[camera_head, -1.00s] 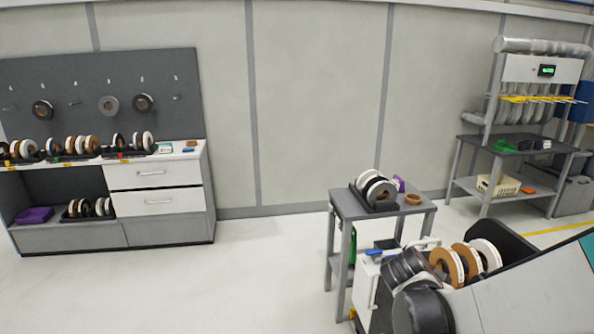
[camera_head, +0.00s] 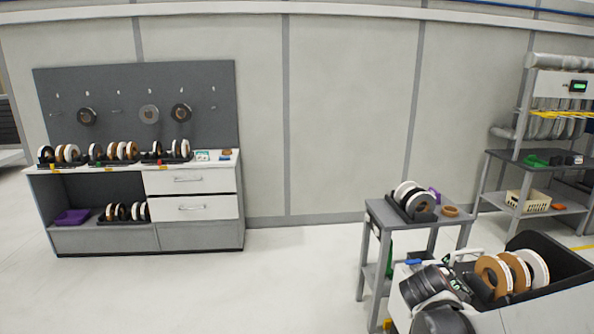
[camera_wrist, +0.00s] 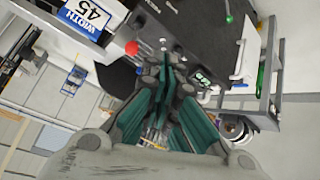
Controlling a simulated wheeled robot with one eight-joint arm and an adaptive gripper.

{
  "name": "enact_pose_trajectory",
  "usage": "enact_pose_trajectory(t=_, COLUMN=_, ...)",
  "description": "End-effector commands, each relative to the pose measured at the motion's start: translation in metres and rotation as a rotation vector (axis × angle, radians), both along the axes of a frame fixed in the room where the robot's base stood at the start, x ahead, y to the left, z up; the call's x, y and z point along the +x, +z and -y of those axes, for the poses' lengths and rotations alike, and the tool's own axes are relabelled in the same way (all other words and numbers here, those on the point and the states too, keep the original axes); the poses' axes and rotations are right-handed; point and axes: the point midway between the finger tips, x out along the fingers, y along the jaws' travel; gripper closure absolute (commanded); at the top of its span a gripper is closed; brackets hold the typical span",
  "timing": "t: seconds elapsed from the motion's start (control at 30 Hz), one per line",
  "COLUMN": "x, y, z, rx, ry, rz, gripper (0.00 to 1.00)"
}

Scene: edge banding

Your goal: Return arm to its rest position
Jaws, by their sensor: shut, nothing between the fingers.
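My arm shows at the lower right of the head view as a dark, round-jointed link (camera_head: 432,287). My gripper cannot be made out in that view. In the wrist view my gripper (camera_wrist: 170,82) has its teal-padded fingers together, with nothing held between them. It appears in front of a dark panel (camera_wrist: 195,30) with a red knob (camera_wrist: 131,47). How far it is from the panel cannot be told.
A black bin (camera_head: 548,249) with brown and white banding rolls (camera_head: 497,275) lies beside my arm. A small grey table (camera_head: 380,212) stands behind it. A roll cabinet (camera_head: 195,236) is at the left. The floor (camera_head: 290,285) between is clear.

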Motion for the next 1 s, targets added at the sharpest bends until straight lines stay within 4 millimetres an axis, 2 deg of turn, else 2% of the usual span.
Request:
enact_pose_trajectory(t=0.37, x=-0.009, y=0.017, z=-0.024, rx=0.060, ry=0.138, rz=-0.033, gripper=1.00)
enact_pose_trajectory(t=0.57, x=-0.020, y=0.031, z=-0.048, rx=0.109, ry=0.268, rz=-0.056, gripper=1.00)
enact_pose_trajectory(t=1.0, x=-0.074, y=0.073, z=-0.134, rx=0.223, ry=0.733, rz=-0.049, gripper=1.00)
